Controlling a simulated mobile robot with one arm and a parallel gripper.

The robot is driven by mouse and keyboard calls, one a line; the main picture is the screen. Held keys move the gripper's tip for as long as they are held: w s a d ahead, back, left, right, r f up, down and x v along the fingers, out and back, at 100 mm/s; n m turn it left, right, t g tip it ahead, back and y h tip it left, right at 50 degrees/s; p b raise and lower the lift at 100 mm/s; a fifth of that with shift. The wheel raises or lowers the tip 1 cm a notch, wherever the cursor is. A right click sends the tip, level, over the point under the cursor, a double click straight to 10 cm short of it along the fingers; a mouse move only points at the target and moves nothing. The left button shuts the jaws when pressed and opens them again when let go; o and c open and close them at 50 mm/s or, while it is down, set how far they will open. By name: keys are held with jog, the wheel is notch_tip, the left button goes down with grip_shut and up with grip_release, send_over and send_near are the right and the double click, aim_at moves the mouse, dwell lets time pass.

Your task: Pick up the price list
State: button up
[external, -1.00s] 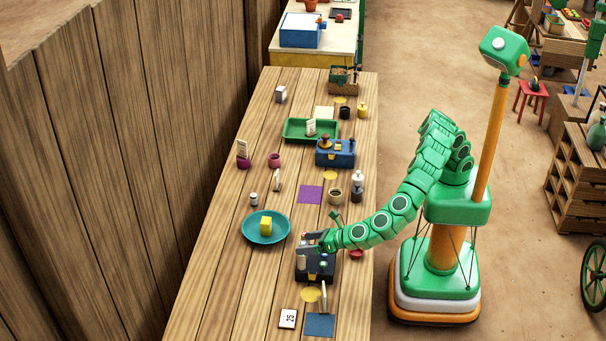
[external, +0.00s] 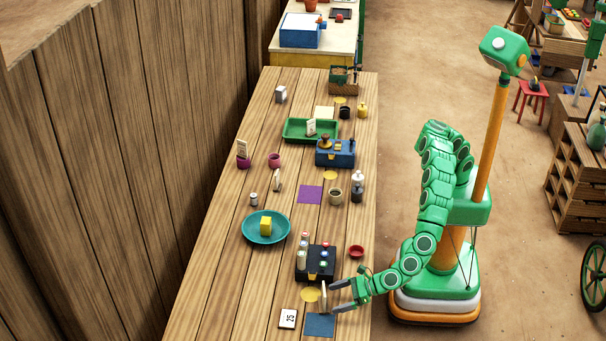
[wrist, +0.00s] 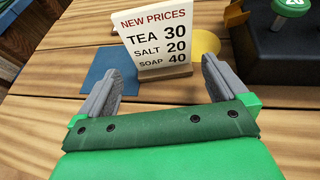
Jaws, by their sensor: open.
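The price list is a white upright card (wrist: 159,38) headed "NEW PRICES", with tea 30, salt 20 and soap 40, in a small wooden foot (wrist: 166,72). In the external view the card (external: 324,295) stands edge-on near the table's front end. My gripper (wrist: 155,82) is open and empty, its two grey fingers spread on either side of the card's near side. In the external view my gripper (external: 333,296) reaches in from the right, close to the card. Whether a finger touches it I cannot tell.
A dark box with coloured knobs (external: 315,268) stands just behind the card. A yellow disc (external: 310,295), a blue square (external: 320,325) and a card marked 25 (external: 288,318) lie close by. A red bowl (external: 356,251) and a teal plate with a yellow block (external: 252,236) stand farther back.

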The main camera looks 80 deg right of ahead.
aim_at(319, 304)
jog(key=shift+r+x, duration=0.2)
jog(key=shift+x, duration=3.35)
jog(key=shift+w+d, duration=0.1)
jog(key=shift+d, duration=0.05)
jog(key=c, duration=0.9)
jog(key=shift+r, duration=0.1)
notch_tip(319, 304, up, 18)
